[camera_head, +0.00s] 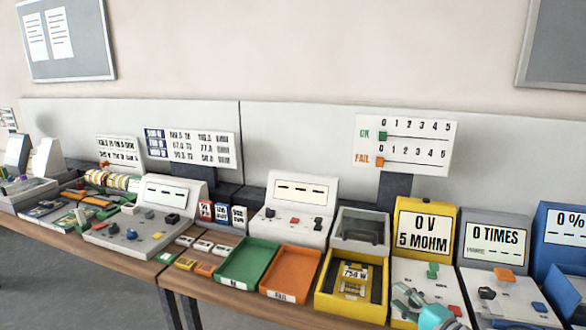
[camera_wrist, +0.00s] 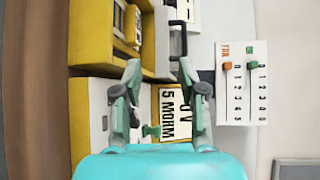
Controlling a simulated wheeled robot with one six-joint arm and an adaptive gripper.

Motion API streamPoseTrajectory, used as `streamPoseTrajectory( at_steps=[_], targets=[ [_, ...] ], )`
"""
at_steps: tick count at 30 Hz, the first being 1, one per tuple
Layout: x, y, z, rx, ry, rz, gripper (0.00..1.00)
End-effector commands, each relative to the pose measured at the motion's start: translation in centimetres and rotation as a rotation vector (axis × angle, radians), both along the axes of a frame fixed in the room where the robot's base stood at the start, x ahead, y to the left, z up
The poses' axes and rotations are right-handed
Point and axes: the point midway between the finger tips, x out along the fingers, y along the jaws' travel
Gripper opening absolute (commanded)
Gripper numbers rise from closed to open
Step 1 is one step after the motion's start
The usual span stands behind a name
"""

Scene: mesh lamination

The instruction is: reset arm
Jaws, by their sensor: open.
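My gripper (camera_head: 408,298) is at the lower right of the head view, over the white sloped panel of the yellow meter (camera_head: 424,224), whose screen reads 0 V and 5 MOHM. In the wrist view my gripper (camera_wrist: 159,70) has its two green-grey fingers spread apart, with nothing held between them. The meter's screen (camera_wrist: 170,115) and a green knob (camera_wrist: 151,131) show between and behind the fingers. I cannot tell the exact height above the panel.
A yellow fixture (camera_head: 322,291) holding a part marked 754 W stands left of my gripper. Green (camera_head: 226,277) and orange (camera_head: 271,287) trays lie further left. A grey counter (camera_head: 494,240) reading 0 TIMES and a blue unit (camera_head: 567,222) stand right. An OK/FAIL board (camera_head: 420,143) rises behind.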

Motion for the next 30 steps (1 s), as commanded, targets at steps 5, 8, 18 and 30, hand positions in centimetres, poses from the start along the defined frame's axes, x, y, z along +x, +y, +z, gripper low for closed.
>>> streamPoseTrajectory(
  at_steps=[5,8,18,30],
  targets=[
    [-1.5,0.6,-2.7,-0.036,0.004,-0.03,0.41],
    [-2.6,1.1,-4.4,-0.065,0.006,-0.051,0.41],
    [-10.4,3.3,-12.8,-0.263,0.016,-0.147,0.41],
    [-23.7,5.5,-19.1,-0.614,0.013,-0.213,0.41]
  ],
)
